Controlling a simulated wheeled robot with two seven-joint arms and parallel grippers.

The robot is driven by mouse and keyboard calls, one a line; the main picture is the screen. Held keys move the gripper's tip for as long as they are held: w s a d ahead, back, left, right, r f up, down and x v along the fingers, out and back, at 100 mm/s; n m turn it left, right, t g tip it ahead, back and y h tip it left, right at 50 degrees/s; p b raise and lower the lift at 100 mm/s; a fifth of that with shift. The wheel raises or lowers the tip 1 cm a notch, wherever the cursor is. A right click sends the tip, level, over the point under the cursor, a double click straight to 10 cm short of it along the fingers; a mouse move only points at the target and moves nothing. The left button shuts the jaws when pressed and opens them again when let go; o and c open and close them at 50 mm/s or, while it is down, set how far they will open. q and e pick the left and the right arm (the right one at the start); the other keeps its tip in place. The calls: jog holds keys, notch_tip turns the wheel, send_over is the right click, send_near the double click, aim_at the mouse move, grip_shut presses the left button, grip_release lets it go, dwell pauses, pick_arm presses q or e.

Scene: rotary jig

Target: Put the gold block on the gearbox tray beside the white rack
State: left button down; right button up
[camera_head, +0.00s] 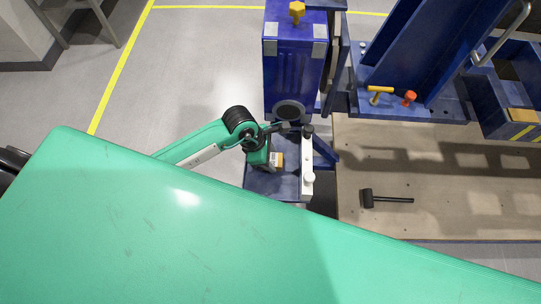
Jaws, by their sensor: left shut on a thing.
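My left gripper (272,160) hangs over the blue gearbox tray (262,184) and is shut on a small gold block (278,159). The fingers and the block's underside are mostly hidden, so I cannot tell whether the block touches the tray. The white rack (307,172), a narrow upright piece with round knobs, stands just right of the block with a small gap between them. My right gripper is not in view.
A blue gearbox housing (292,70) with a yellow knob stands directly behind the tray. To the right, a bench (450,212) holds a black mallet (385,198). Blue framework with yellow and orange-red pins is behind it. Open grey floor lies to the left.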

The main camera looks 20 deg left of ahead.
pick_arm(q)
jog(key=shift+f, duration=0.1)
jog(key=c, duration=0.7)
grip_release()
jog(key=shift+r, duration=0.25)
jog(key=shift+a+r, duration=0.2)
jog(key=shift+r, duration=0.1)
jog(key=b+v, duration=0.2)
jog(key=v, duration=0.9)
jog(key=shift+s, duration=0.1)
